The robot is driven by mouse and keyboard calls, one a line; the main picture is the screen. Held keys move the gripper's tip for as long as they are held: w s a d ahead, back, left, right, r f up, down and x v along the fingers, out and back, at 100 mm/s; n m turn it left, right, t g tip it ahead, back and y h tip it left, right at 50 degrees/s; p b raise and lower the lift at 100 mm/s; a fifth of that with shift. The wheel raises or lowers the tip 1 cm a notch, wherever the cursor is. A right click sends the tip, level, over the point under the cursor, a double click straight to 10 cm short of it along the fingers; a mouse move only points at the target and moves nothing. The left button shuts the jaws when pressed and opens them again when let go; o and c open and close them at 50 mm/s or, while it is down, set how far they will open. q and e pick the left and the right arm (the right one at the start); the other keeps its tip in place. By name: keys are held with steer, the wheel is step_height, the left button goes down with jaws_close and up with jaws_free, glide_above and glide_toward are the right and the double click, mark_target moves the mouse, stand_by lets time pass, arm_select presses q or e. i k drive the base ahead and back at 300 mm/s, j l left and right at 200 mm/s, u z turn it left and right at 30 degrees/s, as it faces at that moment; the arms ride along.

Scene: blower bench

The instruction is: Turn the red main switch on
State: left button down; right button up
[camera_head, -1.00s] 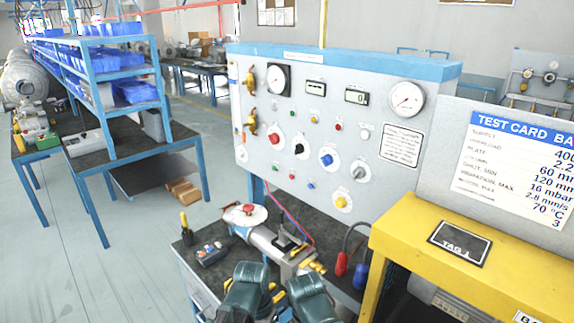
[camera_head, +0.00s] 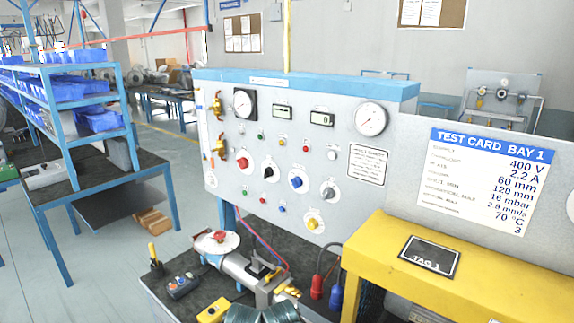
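The red switch (camera_head: 241,162) is a red rotary knob on a round white plate, at the left of the grey upright panel (camera_head: 345,215). Its exact pointing direction is too small to tell. Black (camera_head: 268,172), blue (camera_head: 296,181) and grey (camera_head: 329,191) knobs run to its right, and a yellow knob (camera_head: 312,223) sits lower. No gripper fingers show, and nothing of mine touches the panel.
A dark bench (camera_head: 180,300) in front of the panel holds a grey machine (camera_head: 235,268), a control box (camera_head: 183,285) and a yellow box (camera_head: 213,311). A yellow frame (camera_head: 430,260) stands at the right. Red and blue plugs (camera_head: 317,287) hang beside it.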

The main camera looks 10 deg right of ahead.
mark_target(243, 163)
steer(key=i+j+u, duration=0.1)
steer(key=j, duration=0.25)
steer(key=i+j+u, duration=0.15)
steer(key=i+j+z, duration=0.6)
steer(key=j, duration=0.05)
